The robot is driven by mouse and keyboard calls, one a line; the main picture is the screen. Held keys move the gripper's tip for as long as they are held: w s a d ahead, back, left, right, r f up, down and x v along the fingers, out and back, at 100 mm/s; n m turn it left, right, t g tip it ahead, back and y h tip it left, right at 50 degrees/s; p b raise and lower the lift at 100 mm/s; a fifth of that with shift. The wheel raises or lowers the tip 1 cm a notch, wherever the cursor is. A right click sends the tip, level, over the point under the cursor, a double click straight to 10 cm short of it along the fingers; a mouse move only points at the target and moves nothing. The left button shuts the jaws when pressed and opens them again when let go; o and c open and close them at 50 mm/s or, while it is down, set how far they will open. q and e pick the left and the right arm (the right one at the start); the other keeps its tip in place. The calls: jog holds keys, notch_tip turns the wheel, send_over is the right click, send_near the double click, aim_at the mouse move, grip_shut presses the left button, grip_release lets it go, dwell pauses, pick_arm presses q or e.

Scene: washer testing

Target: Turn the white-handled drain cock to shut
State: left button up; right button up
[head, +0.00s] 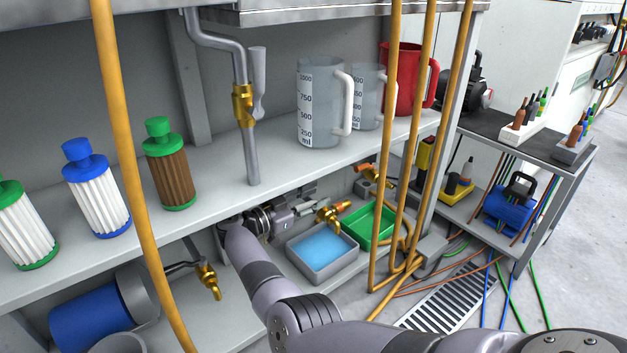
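A brass cock (243,104) sits on the grey drain pipe above the shelf. Its pale grey-white lever (258,83) stands upright alongside the pipe. Below the shelf, a brass cock (331,213) projects over a grey tray of blue liquid; any handle on it is not clear. Another brass cock (207,281) at lower left has a dark lever. My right gripper (304,195) reaches under the shelf, just left of the cock over the tray. Its fingertips are small and partly merged with the background; contact is unclear. My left gripper is out of view.
The grey tray (322,270) and a green tray (371,243) stand under the shelf. Orange hoses (127,150) hang in front at left and right. Filter cartridges (98,205) and measuring jugs (318,105) stand on the shelf. A blue cylinder (92,315) lies at lower left.

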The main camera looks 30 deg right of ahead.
aim_at(314, 199)
notch_tip(314, 199, up, 8)
jog(key=shift+r, duration=0.15)
dwell(0.6)
